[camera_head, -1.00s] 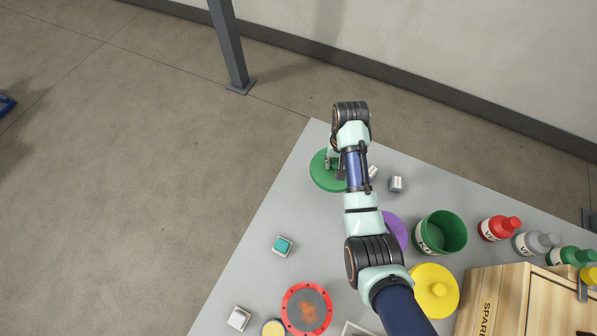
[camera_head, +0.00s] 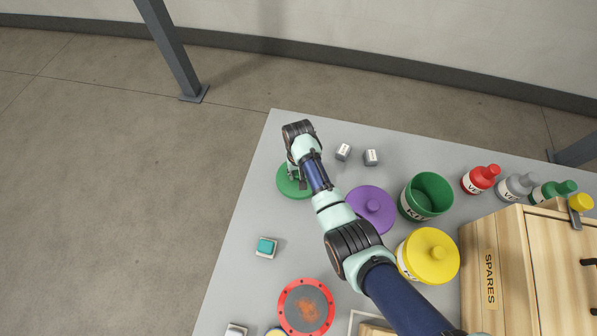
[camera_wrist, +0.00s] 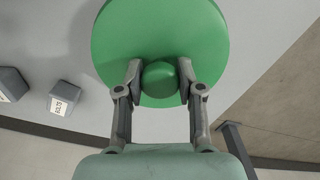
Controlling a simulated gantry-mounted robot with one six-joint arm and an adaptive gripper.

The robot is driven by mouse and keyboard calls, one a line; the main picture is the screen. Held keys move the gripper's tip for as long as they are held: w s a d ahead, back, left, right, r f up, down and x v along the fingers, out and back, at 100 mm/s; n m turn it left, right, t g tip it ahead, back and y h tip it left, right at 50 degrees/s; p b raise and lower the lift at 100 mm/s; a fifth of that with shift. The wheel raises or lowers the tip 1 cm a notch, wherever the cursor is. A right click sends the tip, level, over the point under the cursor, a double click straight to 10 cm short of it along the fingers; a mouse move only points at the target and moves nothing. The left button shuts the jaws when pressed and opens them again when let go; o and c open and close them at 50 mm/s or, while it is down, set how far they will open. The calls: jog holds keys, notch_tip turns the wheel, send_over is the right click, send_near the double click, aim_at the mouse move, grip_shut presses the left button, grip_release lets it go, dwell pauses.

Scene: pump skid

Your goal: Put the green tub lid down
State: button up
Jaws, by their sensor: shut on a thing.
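The green tub lid (camera_head: 293,188) is a flat round disc with a round knob. It is over the far left part of the grey table, partly hidden by my arm in the head view. In the wrist view the lid (camera_wrist: 160,35) fills the upper middle. My gripper (camera_wrist: 160,82) has its two fingers on either side of the knob and is shut on it. I cannot tell whether the lid touches the table. The open green tub (camera_head: 427,195) stands without a lid to the right of my arm.
A purple lid (camera_head: 370,208) and a yellow-lidded tub (camera_head: 430,256) are beside my arm. Two small grey blocks (camera_head: 343,152) lie right of my gripper. A teal-topped button box (camera_head: 266,247) sits nearer. A wooden SPARES crate (camera_head: 487,265) and several bottles (camera_head: 481,179) are at right.

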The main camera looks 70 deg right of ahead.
aim_at(298, 178)
jog(key=shift+f+b, duration=1.25)
jog(key=shift+f, duration=0.8)
jog(key=shift+f, duration=0.1)
jog(key=o, duration=1.2)
jog(key=shift+c, duration=0.2)
notch_tip(298, 178, up, 12)
jog(key=p, duration=0.6)
jog(key=shift+p, duration=0.3)
jog(key=shift+w, duration=0.1)
